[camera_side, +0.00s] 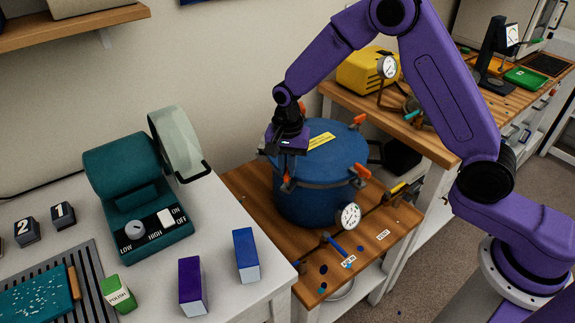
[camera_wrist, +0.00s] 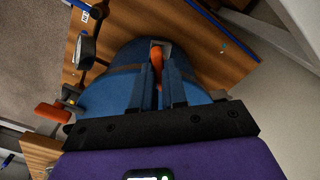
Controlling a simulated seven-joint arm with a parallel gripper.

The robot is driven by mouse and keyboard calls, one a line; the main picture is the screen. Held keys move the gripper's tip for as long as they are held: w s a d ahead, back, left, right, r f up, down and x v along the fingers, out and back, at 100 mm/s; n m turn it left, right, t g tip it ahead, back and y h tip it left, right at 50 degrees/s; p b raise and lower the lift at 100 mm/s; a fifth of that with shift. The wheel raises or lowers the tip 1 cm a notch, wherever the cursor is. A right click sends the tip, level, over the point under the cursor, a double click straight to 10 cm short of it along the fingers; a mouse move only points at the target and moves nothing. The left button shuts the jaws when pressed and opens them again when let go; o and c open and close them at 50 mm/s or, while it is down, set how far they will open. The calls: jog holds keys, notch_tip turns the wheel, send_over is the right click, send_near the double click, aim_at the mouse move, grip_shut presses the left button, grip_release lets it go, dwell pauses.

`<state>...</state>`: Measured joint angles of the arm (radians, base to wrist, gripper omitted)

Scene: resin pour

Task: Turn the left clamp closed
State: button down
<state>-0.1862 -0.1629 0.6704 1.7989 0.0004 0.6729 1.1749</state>
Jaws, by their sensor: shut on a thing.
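A round blue pressure pot (camera_side: 317,200) with a lid stands on the wooden bench. It fills the middle of the wrist view (camera_wrist: 100,97). Its left clamp has an orange handle (camera_side: 287,184) at the front left of the rim. In the wrist view this handle (camera_wrist: 156,60) lies between my two fingers. My gripper (camera_side: 287,170) points down over the left side of the lid and is shut on that handle. Other orange clamp handles show at the right front (camera_side: 363,171) and right rear (camera_side: 360,120). The fingers partly hide the held clamp.
A pressure gauge (camera_side: 348,216) sticks out from the pot's front, with a hose and blue valve lever (camera_side: 335,246) near it. A white table (camera_side: 235,190) with a green machine (camera_side: 140,190) and small boxes stands left. A wall is behind the pot.

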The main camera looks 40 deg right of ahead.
jog(key=shift+m, duration=1.9)
jog(key=c, duration=1.2)
grip_release()
jog(key=shift+o, duration=0.2)
jog(key=shift+r, duration=0.15)
notch_tip(320, 180, up, 17)
jog(key=shift+r, duration=0.1)
